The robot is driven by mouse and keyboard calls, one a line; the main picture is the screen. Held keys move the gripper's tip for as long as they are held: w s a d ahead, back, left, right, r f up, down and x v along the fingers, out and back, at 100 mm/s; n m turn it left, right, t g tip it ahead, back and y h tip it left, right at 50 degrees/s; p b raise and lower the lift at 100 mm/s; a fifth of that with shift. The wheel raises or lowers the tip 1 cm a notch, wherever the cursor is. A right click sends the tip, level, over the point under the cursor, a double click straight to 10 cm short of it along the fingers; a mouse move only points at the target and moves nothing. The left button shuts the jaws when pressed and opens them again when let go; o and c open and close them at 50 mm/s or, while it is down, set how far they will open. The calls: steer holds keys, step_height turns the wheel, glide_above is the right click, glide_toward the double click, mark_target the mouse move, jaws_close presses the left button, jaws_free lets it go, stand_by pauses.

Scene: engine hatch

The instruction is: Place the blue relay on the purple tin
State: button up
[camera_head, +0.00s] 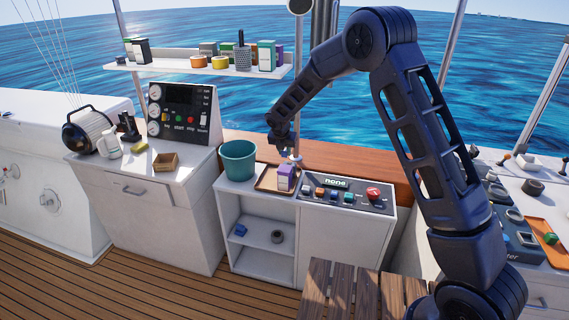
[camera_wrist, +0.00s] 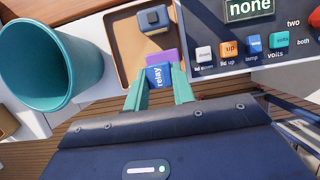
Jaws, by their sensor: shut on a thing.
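My gripper (camera_wrist: 159,76) is shut on the blue relay (camera_wrist: 159,80), which has "relay" in white letters and sits between two teal fingers. The purple tin (camera_wrist: 161,54) shows just past the relay in the wrist view, partly covered by it. In the head view the purple tin (camera_head: 286,178) stands at the right end of the brown tray, with my gripper (camera_head: 291,156) right above it. The relay is too small there to make out clearly. Whether the relay touches the tin I cannot tell.
The brown tray (camera_wrist: 127,48) also holds a dark blue block (camera_wrist: 153,20). A teal bucket (camera_head: 238,160) stands close on the left. A switch panel (camera_head: 350,197) with a "none" display and a red button lies close on the right. A loaded shelf (camera_head: 190,66) hangs behind.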

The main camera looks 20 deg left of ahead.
mark_target(285, 167)
steer(key=shift+f, duration=3)
steer(key=shift+f, duration=0.15)
steer(key=o, duration=1)
steer(key=v, duration=1.2)
